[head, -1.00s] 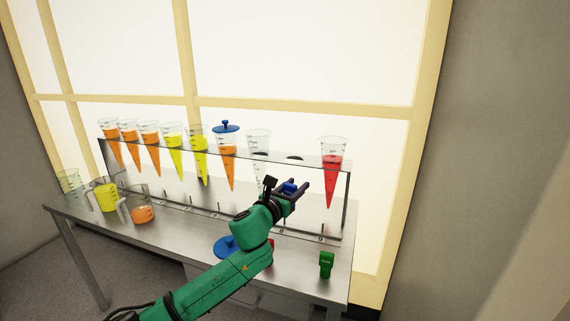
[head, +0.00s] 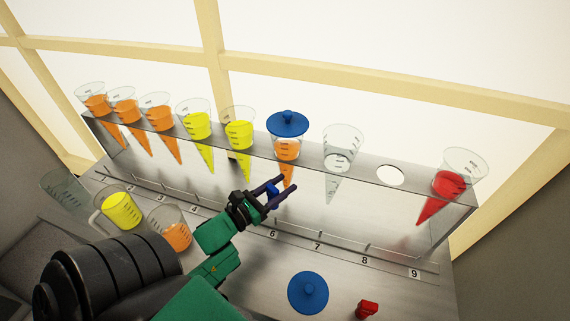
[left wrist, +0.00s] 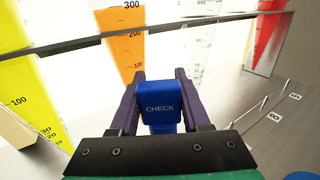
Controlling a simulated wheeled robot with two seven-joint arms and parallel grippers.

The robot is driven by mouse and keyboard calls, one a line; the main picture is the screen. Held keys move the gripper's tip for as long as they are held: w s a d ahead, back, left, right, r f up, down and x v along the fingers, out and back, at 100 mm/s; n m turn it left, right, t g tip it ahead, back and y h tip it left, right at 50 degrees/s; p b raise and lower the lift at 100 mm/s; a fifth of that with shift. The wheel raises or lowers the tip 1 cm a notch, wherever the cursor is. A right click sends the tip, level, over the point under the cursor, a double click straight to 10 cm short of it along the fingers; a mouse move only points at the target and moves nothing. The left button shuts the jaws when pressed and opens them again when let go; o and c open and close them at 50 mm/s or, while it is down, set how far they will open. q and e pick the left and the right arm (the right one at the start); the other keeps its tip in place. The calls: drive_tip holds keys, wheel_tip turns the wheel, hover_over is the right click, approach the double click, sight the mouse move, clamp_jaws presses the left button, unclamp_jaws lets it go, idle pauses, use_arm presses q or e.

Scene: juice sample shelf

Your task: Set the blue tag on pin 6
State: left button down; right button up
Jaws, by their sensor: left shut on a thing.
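My left gripper (head: 282,184) is shut on the blue tag (head: 272,196), in front of the shelf and below the blue-lidded orange cone. In the left wrist view the tag (left wrist: 160,106), marked CHECK, sits upright between the two purple fingers (left wrist: 160,90). The number 6 label (head: 272,233) shows on the rail just below the gripper in the head view. Pin 6 itself cannot be made out; the gripper and tag cover that area. My right gripper is not in view.
The cone rack (head: 330,165) runs behind the gripper, with an empty cone (head: 341,150), an empty hole (head: 390,175) and a red cone (head: 448,184) to the right. A blue lid (head: 308,292) and red tag (head: 367,309) lie in front. Measuring cups (head: 122,210) stand at left.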

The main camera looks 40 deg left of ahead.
use_arm(q)
drive_tip(key=f+b, duration=0.3)
drive_tip(key=f, duration=0.1)
drive_tip(key=shift+s+d+f+b, duration=0.1)
drive_tip(key=shift+d+b, duration=0.25)
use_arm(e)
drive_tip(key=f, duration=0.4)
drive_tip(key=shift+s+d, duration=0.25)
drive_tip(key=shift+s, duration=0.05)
use_arm(q)
drive_tip(key=shift+d, duration=0.1)
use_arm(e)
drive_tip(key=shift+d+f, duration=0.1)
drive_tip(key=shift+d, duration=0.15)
use_arm(q)
drive_tip(key=shift+f+b, duration=0.4)
drive_tip(key=shift+f, duration=0.05)
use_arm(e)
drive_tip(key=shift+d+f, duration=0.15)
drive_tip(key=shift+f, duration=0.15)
use_arm(q)
drive_tip(key=shift+f+b, duration=1.45)
drive_tip(key=shift+f, duration=0.1)
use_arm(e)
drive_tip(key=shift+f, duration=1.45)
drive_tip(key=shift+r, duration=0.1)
use_arm(q)
drive_tip(key=shift+c, duration=1.5)
unclamp_jaws()
drive_tip(key=shift+r, duration=0.1)
